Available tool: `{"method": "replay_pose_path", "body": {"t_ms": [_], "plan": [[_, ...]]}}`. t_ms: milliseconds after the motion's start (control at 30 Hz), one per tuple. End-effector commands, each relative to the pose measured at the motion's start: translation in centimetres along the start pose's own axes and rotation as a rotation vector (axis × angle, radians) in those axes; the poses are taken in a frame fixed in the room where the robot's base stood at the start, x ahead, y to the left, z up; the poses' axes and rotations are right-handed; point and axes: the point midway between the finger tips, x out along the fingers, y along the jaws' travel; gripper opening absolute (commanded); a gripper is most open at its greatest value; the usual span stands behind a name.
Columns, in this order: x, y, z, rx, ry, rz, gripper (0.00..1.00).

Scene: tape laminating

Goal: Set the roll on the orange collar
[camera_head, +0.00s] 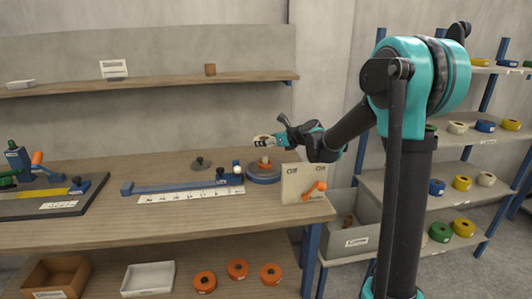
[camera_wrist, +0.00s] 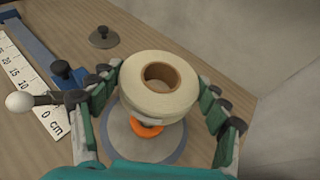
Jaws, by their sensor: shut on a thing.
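A cream tape roll (camera_wrist: 158,98) with a brown core is between the fingers of my gripper (camera_wrist: 160,80), which is shut on it. In the head view the roll is a small pale shape (camera_head: 263,141) at the tip of my gripper (camera_head: 277,138). Below it, the orange collar (camera_wrist: 147,131) stands on a grey round base (camera_wrist: 131,148) with a blue rim. The collar also shows in the head view (camera_head: 265,161). The roll appears held above the collar, covering most of it in the wrist view. Whether they touch cannot be told.
A white ruler strip (camera_head: 190,195) and blue rail (camera_head: 170,187) lie left of the base. A grey knobbed disc (camera_head: 200,163) sits behind them. A beige board (camera_head: 303,176) with an orange handle stands at the table's right edge, close to the base. A wall shelf (camera_head: 150,83) is behind.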

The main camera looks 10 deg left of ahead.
Motion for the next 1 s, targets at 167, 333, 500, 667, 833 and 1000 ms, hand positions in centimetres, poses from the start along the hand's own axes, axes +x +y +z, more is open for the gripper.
{"method": "replay_pose_path", "body": {"t_ms": [167,333,500,667,833,1000], "plan": [[0.6,0.0,-1.3,0.000,0.000,0.000,0.46],[1.4,0.0,-3.3,0.000,0.000,0.000,0.46],[1.9,0.0,-4.6,0.000,0.000,0.000,0.46],[1.9,0.0,-4.7,0.000,0.000,0.000,0.46],[2.0,0.0,-4.9,0.000,0.000,0.000,0.46],[2.2,0.0,-5.3,0.000,0.000,0.000,0.46]]}}
